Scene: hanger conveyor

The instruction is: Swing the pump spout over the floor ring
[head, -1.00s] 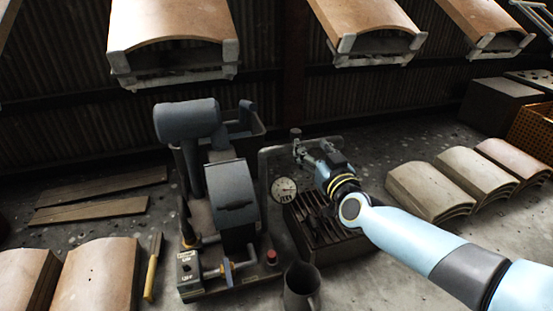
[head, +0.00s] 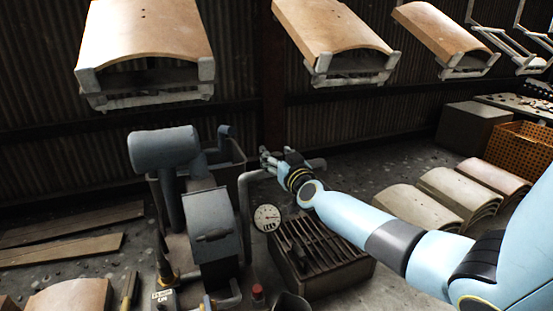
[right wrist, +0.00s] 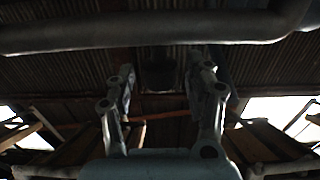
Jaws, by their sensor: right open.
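The pump is a grey machine with a cylindrical head (head: 165,149). A bent grey pipe (head: 245,205), which looks like its spout, rises at its right side and bends over to the right. My right gripper (head: 265,158) is open at the top of this pipe and hides part of it. In the right wrist view, my right gripper (right wrist: 165,78) has its two fingers apart with nothing between them. A thick dark pipe (right wrist: 150,35) crosses above the fingertips in that picture; I cannot tell whether they touch. I cannot make out a floor ring. My left gripper is not in view.
A round gauge (head: 267,217) and a slatted grate box (head: 330,262) stand right of the pump. A dark bucket (head: 291,303) is cut off below. Stacked curved tiles (head: 455,195) lie at right. Hangers with tiles (head: 335,35) hang above. Planks (head: 70,235) lie left.

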